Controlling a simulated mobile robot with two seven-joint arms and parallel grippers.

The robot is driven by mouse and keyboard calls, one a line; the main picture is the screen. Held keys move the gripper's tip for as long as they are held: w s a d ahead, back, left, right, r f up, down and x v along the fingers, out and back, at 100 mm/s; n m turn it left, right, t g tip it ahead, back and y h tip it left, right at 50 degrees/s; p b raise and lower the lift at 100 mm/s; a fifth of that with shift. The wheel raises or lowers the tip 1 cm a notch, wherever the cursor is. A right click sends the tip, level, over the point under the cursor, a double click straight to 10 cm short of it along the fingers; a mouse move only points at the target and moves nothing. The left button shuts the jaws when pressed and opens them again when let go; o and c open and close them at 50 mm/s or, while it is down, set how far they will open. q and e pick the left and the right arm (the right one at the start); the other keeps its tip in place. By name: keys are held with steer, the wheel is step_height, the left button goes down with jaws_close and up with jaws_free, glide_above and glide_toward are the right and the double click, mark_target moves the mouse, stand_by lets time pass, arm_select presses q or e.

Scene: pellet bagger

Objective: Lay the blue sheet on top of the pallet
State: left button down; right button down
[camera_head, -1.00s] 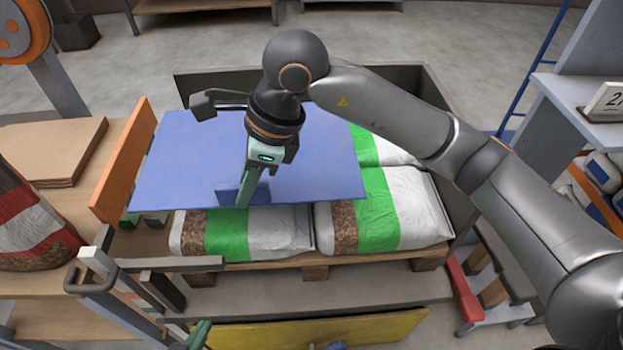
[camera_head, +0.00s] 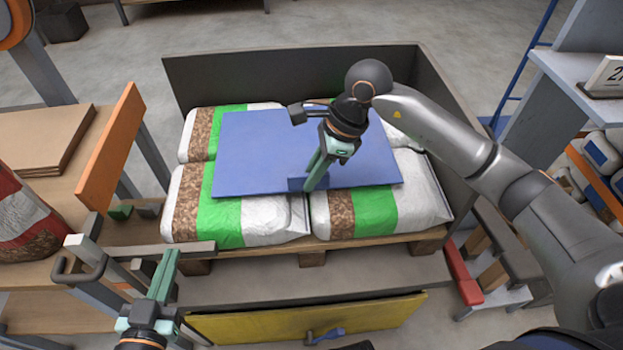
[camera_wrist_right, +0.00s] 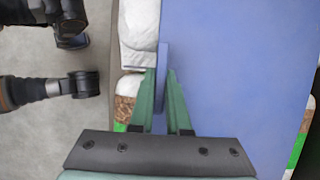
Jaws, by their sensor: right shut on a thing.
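The blue sheet (camera_head: 265,150) is over the white, green and brown bags (camera_head: 265,217) stacked on the wooden pallet (camera_head: 190,252). It lies roughly flat, and bag ends show around it at the left, front and right. I cannot tell whether it touches the bags. My right gripper (camera_head: 314,180) is shut on a small upright blue tab (camera_wrist_right: 162,85) at the sheet's front part; the tab shows between the green fingers in the right wrist view. My left gripper (camera_head: 165,272) is at the lower left, apart from the sheet; its finger gap is unclear.
An orange board (camera_head: 110,150) and a bench with brown flat sheets (camera_head: 45,140) stand at the left. A yellow panel (camera_head: 250,325) is in front, and a grey shelf (camera_head: 575,85) at the right.

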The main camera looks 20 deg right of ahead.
arm_select(q)
steer(key=shift+w+r+t, duration=0.15)
steer(key=shift+r+t, duration=0.15)
steer(key=shift+r, duration=0.45)
arm_select(e)
steer(key=shift+f, duration=0.55)
arm_select(q)
steer(key=shift+r, duration=0.1)
arm_select(e)
steer(key=c, duration=0.9)
jaws_free()
arm_select(q)
steer(key=shift+r, duration=0.1)
steer(key=s+f+n+g+y+p, duration=0.1)
steer(key=s+f+g, duration=0.3)
steer(key=f, duration=0.7)
steer(key=shift+s+f+g+p, duration=0.15)
steer(key=shift+f+g+p, duration=0.05)
steer(key=shift+g+p, duration=0.35)
arm_select(e)
steer(key=shift+v, duration=6)
steer(key=shift+s+a, duration=0.1)
steer(key=shift+a, duration=0.05)
